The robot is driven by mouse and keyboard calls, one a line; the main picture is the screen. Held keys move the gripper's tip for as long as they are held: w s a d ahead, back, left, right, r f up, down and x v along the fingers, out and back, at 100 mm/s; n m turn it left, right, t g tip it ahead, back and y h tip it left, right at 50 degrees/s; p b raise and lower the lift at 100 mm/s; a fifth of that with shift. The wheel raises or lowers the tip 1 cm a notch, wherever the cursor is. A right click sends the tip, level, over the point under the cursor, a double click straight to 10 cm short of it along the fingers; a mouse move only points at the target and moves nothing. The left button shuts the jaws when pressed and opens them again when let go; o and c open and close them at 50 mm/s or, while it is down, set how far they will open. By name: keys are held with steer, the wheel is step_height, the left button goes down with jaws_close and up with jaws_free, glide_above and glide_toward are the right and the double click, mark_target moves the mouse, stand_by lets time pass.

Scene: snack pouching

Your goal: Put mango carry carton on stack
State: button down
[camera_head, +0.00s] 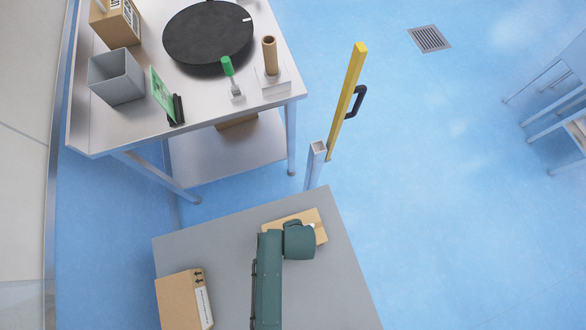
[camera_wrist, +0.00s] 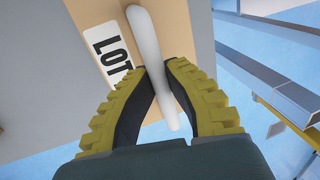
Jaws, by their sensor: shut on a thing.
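A brown carton (camera_head: 319,222) lies on the grey table top, partly hidden under my green arm end in the head view. In the wrist view the carton (camera_wrist: 85,14) shows a white label with "LOT" and a white carry handle (camera_wrist: 145,35). My gripper (camera_wrist: 166,72), with yellow ribbed fingers and dark pads, is shut on the white handle. No mango marking is readable. I cannot tell whether the carton touches the table. Another brown carton (camera_head: 178,302) with a white label stands at the table's lower left; no clear stack shows.
A grey table (camera_head: 215,250) bears the cartons, with bare surface between them. Beyond it a steel workbench (camera_head: 120,138) holds a black disc (camera_head: 208,35), a grey bin (camera_head: 116,76) and a green-handled tool (camera_head: 227,66). A yellow post (camera_head: 346,100) stands near the table's far edge. Blue floor is open at right.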

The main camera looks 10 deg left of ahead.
steer(key=c, duration=1.2)
jaws_free()
steer(key=p+v, duration=0.3)
steer(key=v, duration=0.9)
steer(key=w+d+r+n+t, duration=0.1)
steer(key=w+r+n+t, duration=0.3)
steer(key=w+r, duration=0.6)
steer(key=w+d+r+n+t, duration=0.15)
steer(key=w+r+t, duration=0.5)
steer(key=r, duration=0.85)
steer(key=s+d+r+n+t, duration=0.1)
steer(key=r+n+t, duration=0.1)
steer(key=r, duration=0.8)
steer(key=s+d+r+n+t+h, duration=0.1)
steer(key=r+t, duration=0.3)
steer(key=r, duration=0.6)
steer(key=s+d+r+n+t, duration=0.1)
steer(key=d+r+n+t, duration=0.2)
steer(key=r, duration=0.7)
steer(key=shift+s+d+h, duration=0.25)
steer(key=shift+s+h, duration=0.15)
